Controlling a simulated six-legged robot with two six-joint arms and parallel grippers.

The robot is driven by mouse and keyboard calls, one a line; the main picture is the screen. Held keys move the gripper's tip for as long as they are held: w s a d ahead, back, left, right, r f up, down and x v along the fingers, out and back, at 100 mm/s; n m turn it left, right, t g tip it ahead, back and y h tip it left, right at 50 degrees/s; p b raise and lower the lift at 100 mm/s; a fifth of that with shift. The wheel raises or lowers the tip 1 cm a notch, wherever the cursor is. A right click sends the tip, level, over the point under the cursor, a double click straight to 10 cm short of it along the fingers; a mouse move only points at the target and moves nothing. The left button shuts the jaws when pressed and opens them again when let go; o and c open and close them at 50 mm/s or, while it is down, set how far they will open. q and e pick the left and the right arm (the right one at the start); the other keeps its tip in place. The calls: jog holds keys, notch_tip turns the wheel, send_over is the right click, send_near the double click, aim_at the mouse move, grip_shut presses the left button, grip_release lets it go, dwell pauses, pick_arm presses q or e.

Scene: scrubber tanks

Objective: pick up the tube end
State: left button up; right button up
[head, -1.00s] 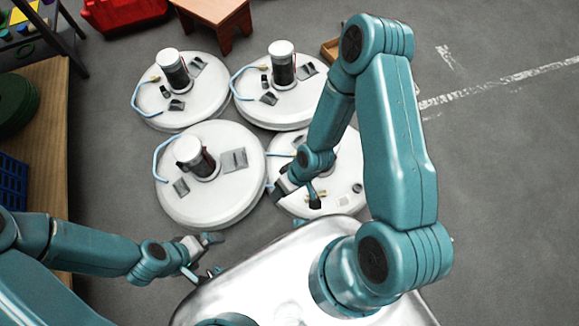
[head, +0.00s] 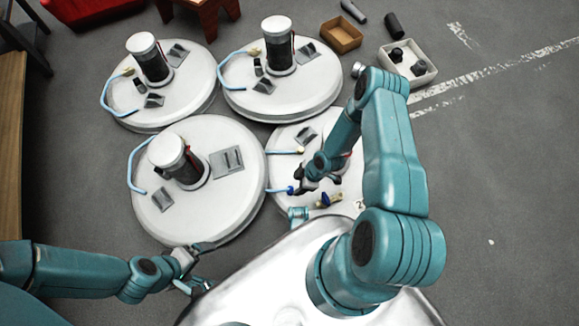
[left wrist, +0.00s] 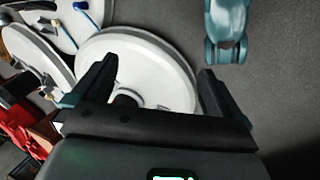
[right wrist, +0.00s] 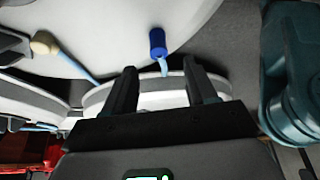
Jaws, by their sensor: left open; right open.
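A light blue tube with a dark blue end (head: 291,190) reaches over the near right tank (head: 290,136). In the right wrist view the blue end (right wrist: 157,42) lies over the white lid, just beyond my fingertips and between their lines. My right gripper (head: 303,182) is open and empty, close to the blue end; contact cannot be told. A second light blue tube has a beige end (head: 300,150), also in the right wrist view (right wrist: 44,43). My left gripper (head: 195,264) is open and empty, low beside the near left tank (head: 222,138).
Two more white tanks stand behind, the back left (head: 195,92) and the back right (head: 310,96). A blue and yellow fitting (head: 330,200) lies on the near right tank. A brown box (head: 341,36) and a white bin (head: 420,78) stand at the back. Floor on the right is clear.

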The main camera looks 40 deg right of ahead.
jog(key=x, duration=0.3)
jog(key=shift+b, duration=0.4)
jog(key=b+x, duration=0.3)
jog(key=x, duration=0.1)
jog(key=shift+w+f, duration=0.1)
jog(key=shift+f, duration=0.25)
jog(key=shift+w+a+f, duration=0.1)
jog(key=shift+f, duration=0.15)
jog(key=shift+r, duration=0.1)
grip_shut()
